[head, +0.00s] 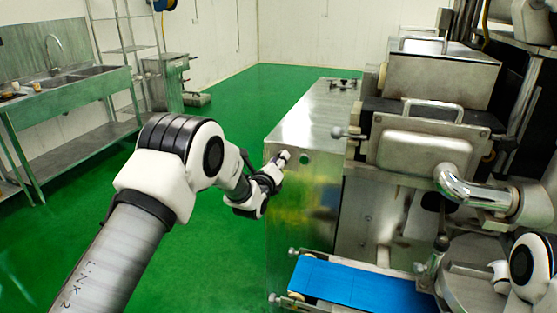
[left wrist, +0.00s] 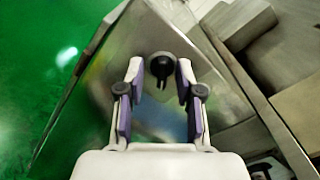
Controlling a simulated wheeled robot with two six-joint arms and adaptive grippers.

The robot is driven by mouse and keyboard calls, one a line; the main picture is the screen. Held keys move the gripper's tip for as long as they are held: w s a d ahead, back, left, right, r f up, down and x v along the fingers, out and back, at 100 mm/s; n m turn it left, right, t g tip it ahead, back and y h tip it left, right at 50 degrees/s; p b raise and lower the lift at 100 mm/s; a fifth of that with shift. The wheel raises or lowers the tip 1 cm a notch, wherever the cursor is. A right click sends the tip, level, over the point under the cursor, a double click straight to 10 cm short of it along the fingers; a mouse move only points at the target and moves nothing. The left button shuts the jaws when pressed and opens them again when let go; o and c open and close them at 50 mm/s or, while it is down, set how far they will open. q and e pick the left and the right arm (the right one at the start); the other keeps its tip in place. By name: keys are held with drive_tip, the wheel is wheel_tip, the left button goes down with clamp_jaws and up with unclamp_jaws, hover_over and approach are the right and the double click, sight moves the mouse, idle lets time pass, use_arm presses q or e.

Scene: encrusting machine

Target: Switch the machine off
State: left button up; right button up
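The machine (head: 310,120) is a big steel housing to the right of my left arm. In the left wrist view, a round black rotary knob (left wrist: 161,65) with a narrow grip sits on its steel panel (left wrist: 110,75). My left gripper (head: 277,164) is close to that panel. Its purple-padded fingers (left wrist: 160,83) are open, one on each side of the knob, with visible gaps. I cannot tell how deep they reach around it.
A blue conveyor belt (head: 360,287) juts out below. A curved chrome pipe (head: 470,188) and steel hoppers stand to the right. A sink table (head: 75,88) is far left; green floor lies clear between.

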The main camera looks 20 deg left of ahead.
use_arm(q)
drive_tip(key=shift+d, duration=0.15)
clamp_jaws()
drive_tip(key=n+b, duration=1)
drive_tip(key=n, duration=0.8)
drive_tip(key=shift+f, duration=0.15)
idle(0.4)
unclamp_jaws()
